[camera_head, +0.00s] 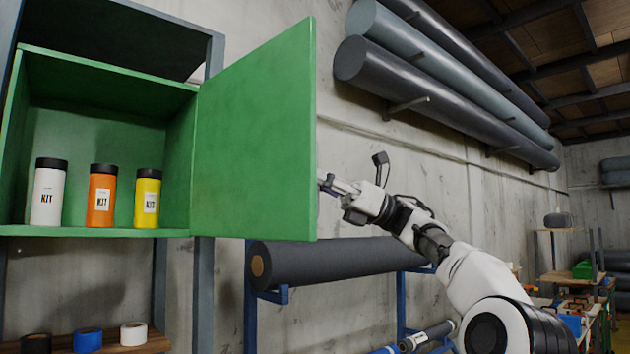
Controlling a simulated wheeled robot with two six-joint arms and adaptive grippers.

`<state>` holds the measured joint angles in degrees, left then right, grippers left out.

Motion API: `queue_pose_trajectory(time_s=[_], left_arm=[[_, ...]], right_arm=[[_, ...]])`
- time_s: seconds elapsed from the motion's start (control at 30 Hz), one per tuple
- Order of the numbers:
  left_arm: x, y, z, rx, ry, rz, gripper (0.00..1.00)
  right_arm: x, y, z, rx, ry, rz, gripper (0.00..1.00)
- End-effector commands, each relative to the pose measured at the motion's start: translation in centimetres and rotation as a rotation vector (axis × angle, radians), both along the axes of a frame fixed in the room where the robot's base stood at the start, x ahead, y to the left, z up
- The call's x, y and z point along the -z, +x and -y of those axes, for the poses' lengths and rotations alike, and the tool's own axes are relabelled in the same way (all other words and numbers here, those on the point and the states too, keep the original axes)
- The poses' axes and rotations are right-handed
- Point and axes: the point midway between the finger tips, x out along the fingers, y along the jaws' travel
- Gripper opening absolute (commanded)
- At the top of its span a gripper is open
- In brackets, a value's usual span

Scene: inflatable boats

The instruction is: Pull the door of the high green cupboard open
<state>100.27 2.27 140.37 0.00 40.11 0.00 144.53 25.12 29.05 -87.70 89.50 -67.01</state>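The high green cupboard (110,232) is on the left with its front uncovered. Its green door (255,135) stands wide open, swung out to the right from the cupboard's right side, with its inner face towards me. Inside stand a white canister (48,200), an orange canister (100,208) and a yellow canister (147,208), all with black lids. My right gripper (327,184) is at the door's free edge, on its right. Part of it may be hidden behind the door, so I cannot tell whether it grips or touches the door. My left gripper is not in view.
Large grey rolls (440,90) rest on wall brackets at upper right. A dark roll (330,263) lies on a blue rack below the door. Tape rolls (88,340) sit on a wooden shelf at lower left. A cluttered bench (575,276) stands at far right.

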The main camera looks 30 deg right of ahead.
Motion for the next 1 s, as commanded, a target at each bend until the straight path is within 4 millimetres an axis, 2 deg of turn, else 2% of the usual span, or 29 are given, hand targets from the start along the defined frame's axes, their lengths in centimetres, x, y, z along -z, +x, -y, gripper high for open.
queue_pose_trajectory(time_s=[0.47,0.5,0.57,0.87,1.0], left_arm=[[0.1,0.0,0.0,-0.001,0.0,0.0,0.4],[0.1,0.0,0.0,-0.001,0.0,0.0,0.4],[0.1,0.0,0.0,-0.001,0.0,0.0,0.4],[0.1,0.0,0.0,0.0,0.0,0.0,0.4],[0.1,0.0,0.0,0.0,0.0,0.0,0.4]], right_arm=[[0.0,0.1,0.0,0.0,-0.001,-0.001,0.0],[0.0,0.1,0.0,0.0,-0.001,-0.001,0.16],[0.0,0.1,0.0,0.0,-0.001,-0.001,0.38],[0.0,0.1,0.0,0.0,-0.001,-0.001,0.39],[0.4,-0.1,1.0,0.001,0.0,-0.001,0.39]])
